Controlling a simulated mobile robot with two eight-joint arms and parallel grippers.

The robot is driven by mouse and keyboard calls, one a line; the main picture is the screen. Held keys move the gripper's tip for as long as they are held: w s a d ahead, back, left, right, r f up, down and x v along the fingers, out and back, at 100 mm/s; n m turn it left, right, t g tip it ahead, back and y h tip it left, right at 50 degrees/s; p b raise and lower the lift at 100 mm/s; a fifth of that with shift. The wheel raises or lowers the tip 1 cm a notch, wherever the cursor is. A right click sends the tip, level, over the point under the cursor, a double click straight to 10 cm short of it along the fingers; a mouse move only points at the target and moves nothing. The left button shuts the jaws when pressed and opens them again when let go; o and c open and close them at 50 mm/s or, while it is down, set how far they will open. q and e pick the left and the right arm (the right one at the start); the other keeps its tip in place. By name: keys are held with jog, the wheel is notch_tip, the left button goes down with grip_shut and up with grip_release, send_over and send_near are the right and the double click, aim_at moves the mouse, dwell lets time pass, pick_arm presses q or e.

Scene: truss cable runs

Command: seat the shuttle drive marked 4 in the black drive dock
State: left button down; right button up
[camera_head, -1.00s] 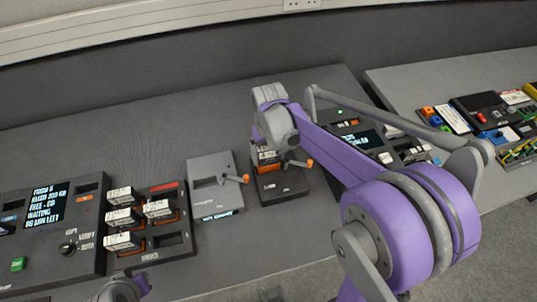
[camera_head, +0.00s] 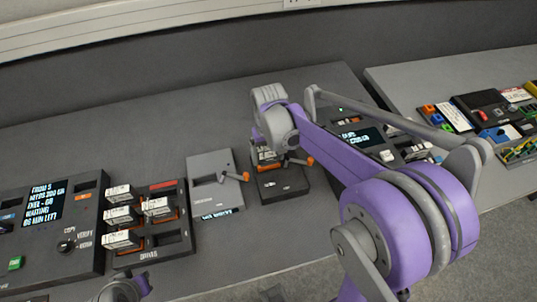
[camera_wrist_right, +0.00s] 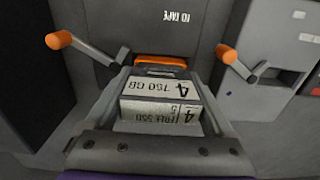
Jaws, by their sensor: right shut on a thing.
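The drive marked 4 (camera_wrist_right: 158,90) shows in the right wrist view, with its white labels upside down and an orange strip at its far end. My right gripper (camera_wrist_right: 150,125) is shut on it. In the head view the gripper (camera_head: 274,140) is over the back of the black drive dock (camera_head: 285,188), which has an orange-tipped lever. The drive's white and orange end (camera_head: 268,158) shows below the jaws at the dock. I cannot tell how deep the drive sits. My left gripper's fingers are out of view.
A grey unit (camera_head: 213,172) with its own orange-tipped lever stands just left of the dock. Further left is a rack (camera_head: 160,250) with several drives, then a console (camera_head: 45,215) with a screen. Bare bench lies behind them. Another bench (camera_head: 440,82) holds more equipment at right.

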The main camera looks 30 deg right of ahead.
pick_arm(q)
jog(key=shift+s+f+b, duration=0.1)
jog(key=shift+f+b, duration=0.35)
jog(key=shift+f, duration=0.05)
pick_arm(e)
jog(key=shift+f, duration=0.6)
jog(key=o, duration=1.5)
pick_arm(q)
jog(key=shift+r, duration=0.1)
pick_arm(e)
jog(key=shift+r, duration=0.1)
jog(key=shift+r+p, duration=2.2)
jog(key=shift+r, duration=1.5)
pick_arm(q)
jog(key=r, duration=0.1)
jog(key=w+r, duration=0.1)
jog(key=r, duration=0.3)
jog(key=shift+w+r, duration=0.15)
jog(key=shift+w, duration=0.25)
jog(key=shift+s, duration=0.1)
